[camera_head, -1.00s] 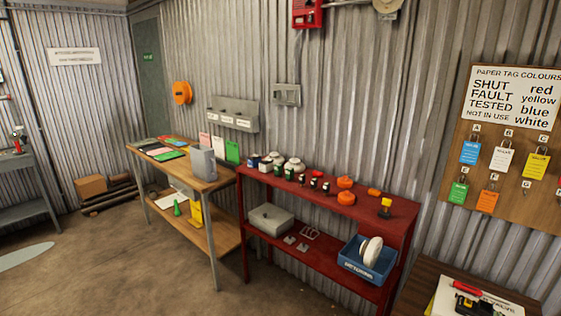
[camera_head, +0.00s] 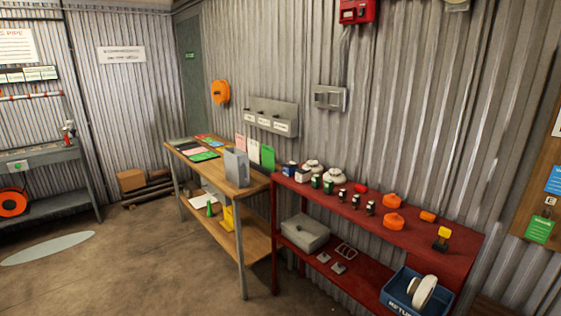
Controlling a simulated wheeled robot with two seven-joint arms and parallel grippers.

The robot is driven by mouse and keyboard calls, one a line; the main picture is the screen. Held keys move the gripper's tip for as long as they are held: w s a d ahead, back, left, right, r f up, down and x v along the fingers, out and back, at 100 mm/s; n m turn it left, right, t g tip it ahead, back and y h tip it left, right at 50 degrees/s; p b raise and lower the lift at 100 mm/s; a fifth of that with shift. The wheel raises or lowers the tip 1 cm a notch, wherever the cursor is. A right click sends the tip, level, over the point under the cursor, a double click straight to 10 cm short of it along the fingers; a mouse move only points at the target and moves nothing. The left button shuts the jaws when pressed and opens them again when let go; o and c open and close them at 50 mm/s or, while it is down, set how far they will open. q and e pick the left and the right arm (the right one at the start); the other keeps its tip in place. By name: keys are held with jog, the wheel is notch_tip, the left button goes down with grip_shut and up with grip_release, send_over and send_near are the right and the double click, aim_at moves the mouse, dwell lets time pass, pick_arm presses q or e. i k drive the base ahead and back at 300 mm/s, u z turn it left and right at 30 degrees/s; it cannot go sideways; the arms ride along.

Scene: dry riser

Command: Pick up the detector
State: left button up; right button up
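Two white round domed things that look like detectors stand at the back left of the red shelf's top: one (camera_head: 313,166) behind the other (camera_head: 335,175). A white round disc-like thing (camera_head: 424,292) stands on edge in a blue bin (camera_head: 397,292) on the lower shelf; I cannot tell if it is a detector. The red shelf unit (camera_head: 440,262) stands against the corrugated wall. Neither of my grippers shows in the head view.
A wooden table (camera_head: 258,185) with coloured cards and a grey holder (camera_head: 236,167) adjoins the red shelf's left end. Small bottles, orange caps (camera_head: 392,221) and a yellow-topped item (camera_head: 442,238) share the top. A grey box (camera_head: 305,233) sits below. The floor in front (camera_head: 150,255) is clear.

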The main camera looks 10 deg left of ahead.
aim_at(317, 167)
jog(key=u, duration=0.45)
jog(key=i, duration=1.8)
jog(key=z, duration=0.45)
jog(key=i, duration=0.35)
jog(key=z, duration=0.35)
